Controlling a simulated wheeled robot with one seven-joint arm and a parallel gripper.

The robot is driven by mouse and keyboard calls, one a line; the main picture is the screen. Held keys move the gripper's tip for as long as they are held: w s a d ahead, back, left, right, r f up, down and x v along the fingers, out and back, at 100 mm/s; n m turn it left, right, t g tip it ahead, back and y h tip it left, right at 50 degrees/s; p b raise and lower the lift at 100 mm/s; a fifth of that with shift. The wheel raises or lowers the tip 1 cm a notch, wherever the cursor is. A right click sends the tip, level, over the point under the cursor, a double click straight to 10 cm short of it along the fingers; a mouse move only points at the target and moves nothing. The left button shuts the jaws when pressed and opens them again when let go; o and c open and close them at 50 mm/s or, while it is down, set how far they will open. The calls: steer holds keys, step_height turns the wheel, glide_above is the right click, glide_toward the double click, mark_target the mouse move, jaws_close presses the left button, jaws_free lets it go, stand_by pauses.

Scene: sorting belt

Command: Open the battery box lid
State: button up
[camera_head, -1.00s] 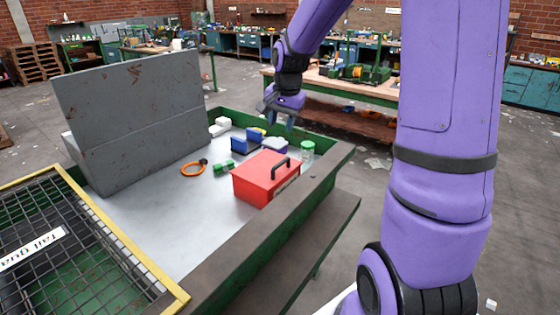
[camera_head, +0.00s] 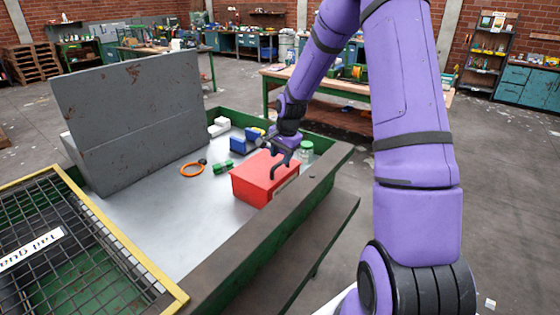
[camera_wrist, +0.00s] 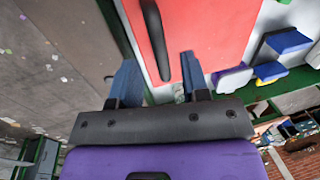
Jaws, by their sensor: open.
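The battery box is a red box (camera_head: 258,187) with a shut red lid and a black handle on top. It stands on the metal sorting surface near the right-hand rim. Its red lid (camera_wrist: 215,35) and black handle (camera_wrist: 156,40) also show in the wrist view. My gripper (camera_head: 279,163) is at the lid's far right part, close to the handle, and partly hides it. In the wrist view my gripper (camera_wrist: 160,72) has its fingers apart, with the handle's near end between them and nothing held. Whether a finger touches the lid cannot be told.
A green-lidded jar (camera_head: 306,151) stands right of the box. Blue boxes (camera_head: 240,144), a green part (camera_head: 223,167) and an orange ring (camera_head: 191,170) lie left of it. A tall grey panel (camera_head: 135,115) rises at the left. The metal surface (camera_head: 165,220) in front is clear.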

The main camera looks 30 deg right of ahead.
steer(key=shift+w+a+f, duration=0.1)
steer(key=shift+w+f, duration=0.1)
steer(key=shift+f, duration=1)
steer(key=shift+c, duration=0.3)
jaws_close()
steer(key=shift+w+r, duration=0.1)
